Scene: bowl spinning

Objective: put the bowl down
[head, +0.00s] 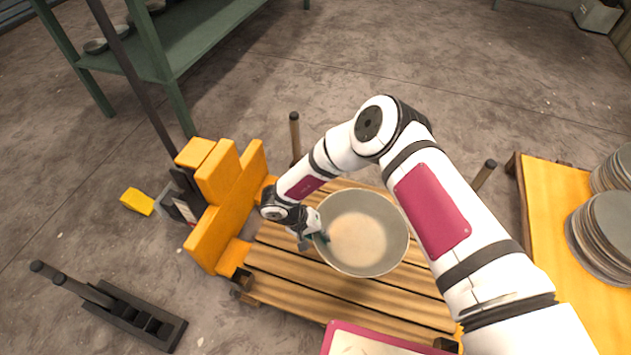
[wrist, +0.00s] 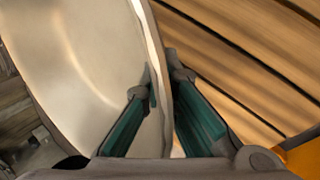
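The bowl (head: 362,240) is wide, round and grey-beige, empty, and appears over the wooden slatted platform (head: 330,292) in the head view. My gripper (head: 318,238) is at the bowl's left rim. In the wrist view the bowl (wrist: 75,60) fills the left side, and its rim runs between my two green fingers (wrist: 164,78), one inside and one outside. The fingers are closed in on the rim. The bowl looks roughly level. I cannot tell whether its underside touches the slats or hangs above them.
A yellow machine part (head: 228,215) stands at the platform's left. A yellow-topped table (head: 553,215) with stacked grey plates (head: 606,235) is at the right. A green shelf (head: 205,35) is at the back left. Dark posts (head: 294,135) rise around the platform. Slats in front of the bowl are bare.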

